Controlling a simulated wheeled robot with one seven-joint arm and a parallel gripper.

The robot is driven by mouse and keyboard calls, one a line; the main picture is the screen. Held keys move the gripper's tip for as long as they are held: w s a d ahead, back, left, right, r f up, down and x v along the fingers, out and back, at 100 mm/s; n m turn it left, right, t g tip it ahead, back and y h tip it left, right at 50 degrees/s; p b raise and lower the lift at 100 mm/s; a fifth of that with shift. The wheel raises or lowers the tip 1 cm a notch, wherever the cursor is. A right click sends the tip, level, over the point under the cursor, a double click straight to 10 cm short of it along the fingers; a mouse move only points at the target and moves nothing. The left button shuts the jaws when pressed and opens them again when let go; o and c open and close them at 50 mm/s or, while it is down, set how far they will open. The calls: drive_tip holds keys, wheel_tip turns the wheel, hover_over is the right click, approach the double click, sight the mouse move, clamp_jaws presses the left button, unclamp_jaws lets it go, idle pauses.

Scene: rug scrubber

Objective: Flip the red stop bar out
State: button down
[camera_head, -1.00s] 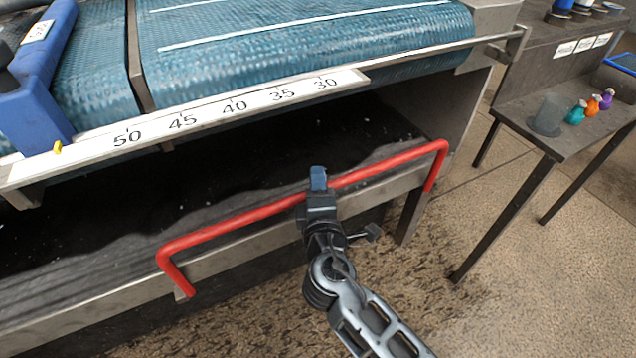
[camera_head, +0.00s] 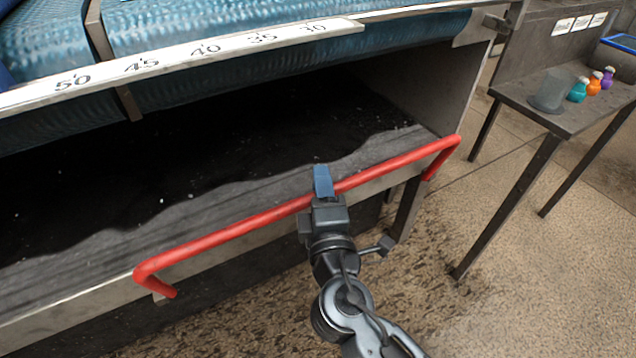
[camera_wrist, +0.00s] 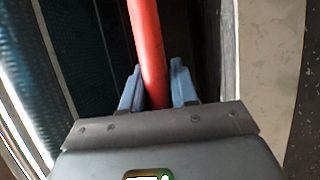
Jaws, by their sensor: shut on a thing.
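The red stop bar (camera_head: 237,232) is a long bent tube with short end legs. It runs along the front edge of the machine in the head view, from lower left to upper right, and its legs meet the metal front rail. My gripper (camera_head: 322,182) is shut around the bar right of its middle, with blue fingertips over it. In the wrist view the bar (camera_wrist: 149,45) passes between the two blue fingers of my gripper (camera_wrist: 158,85). The short stretch under the fingers is hidden.
A numbered ruler strip (camera_head: 180,62) and blue roller belt (camera_head: 250,35) sit above the dark opening behind the bar. A table (camera_head: 560,115) with a cup and small coloured bottles stands at the right. Wet floor (camera_head: 540,270) lies in front.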

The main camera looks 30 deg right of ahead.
drive_tip(key=shift+s, duration=0.1)
drive_tip(key=c, duration=1)
unclamp_jaws()
drive_tip(key=shift+o, duration=0.2)
drive_tip(key=shift+s, duration=0.15)
drive_tip(key=v, duration=0.7)
drive_tip(key=shift+s+a, duration=0.2)
drive_tip(key=shift+s, duration=0.05)
